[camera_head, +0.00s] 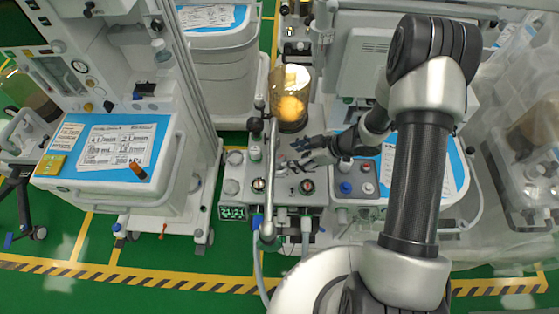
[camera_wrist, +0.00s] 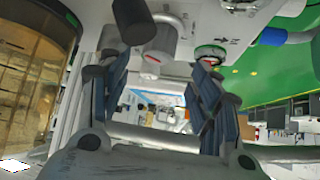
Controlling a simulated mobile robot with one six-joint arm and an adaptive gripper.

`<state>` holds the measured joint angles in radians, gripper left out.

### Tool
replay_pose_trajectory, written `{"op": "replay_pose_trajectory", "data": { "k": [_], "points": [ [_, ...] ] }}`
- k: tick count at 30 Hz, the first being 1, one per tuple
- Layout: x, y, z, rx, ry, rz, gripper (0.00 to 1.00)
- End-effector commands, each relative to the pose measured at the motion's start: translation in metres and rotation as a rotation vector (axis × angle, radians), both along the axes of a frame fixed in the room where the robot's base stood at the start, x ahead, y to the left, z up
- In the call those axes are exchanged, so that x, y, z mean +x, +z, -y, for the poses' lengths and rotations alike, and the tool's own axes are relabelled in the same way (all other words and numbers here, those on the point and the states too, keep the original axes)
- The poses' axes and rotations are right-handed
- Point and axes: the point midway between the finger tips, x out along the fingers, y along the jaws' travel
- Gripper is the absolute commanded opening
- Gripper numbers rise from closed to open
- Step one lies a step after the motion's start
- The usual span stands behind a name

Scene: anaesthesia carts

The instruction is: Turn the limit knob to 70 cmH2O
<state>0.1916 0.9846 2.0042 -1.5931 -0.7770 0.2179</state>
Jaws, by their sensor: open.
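My gripper (camera_head: 292,155) hangs over the top of the middle cart's knob panel (camera_head: 317,198), beside the bellows jar. In the wrist view its two fingers (camera_wrist: 157,72) are spread, with no object held. A light cylindrical knob with a red mark (camera_wrist: 152,62) shows between and just beyond the fingertips; contact cannot be made out. A round dial with a coloured rim (camera_wrist: 209,52) is by the right finger. In the head view two round dials, a left one (camera_head: 283,185) and a right one (camera_head: 307,186), sit on the panel. I cannot read which knob is the limit knob or its setting.
A bellows jar with a yellow inside (camera_head: 290,95) stands behind my gripper. A metal tube (camera_head: 271,180) runs upright left of it. A blue knob (camera_head: 345,188) is to the right. A green digital display (camera_head: 233,213) is at lower left. Another cart (camera_head: 110,190) stands left.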

Motion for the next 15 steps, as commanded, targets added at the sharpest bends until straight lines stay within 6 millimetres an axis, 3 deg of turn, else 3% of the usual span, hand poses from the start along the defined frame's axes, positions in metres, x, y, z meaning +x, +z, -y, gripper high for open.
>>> {"op": "replay_pose_trajectory", "data": {
  "k": [6,15],
  "points": [
    [0.010,-0.035,-0.032,0.000,0.004,-0.001,0.58],
    [0.018,-0.055,-0.052,0.000,0.000,0.000,0.58]
  ]
}}
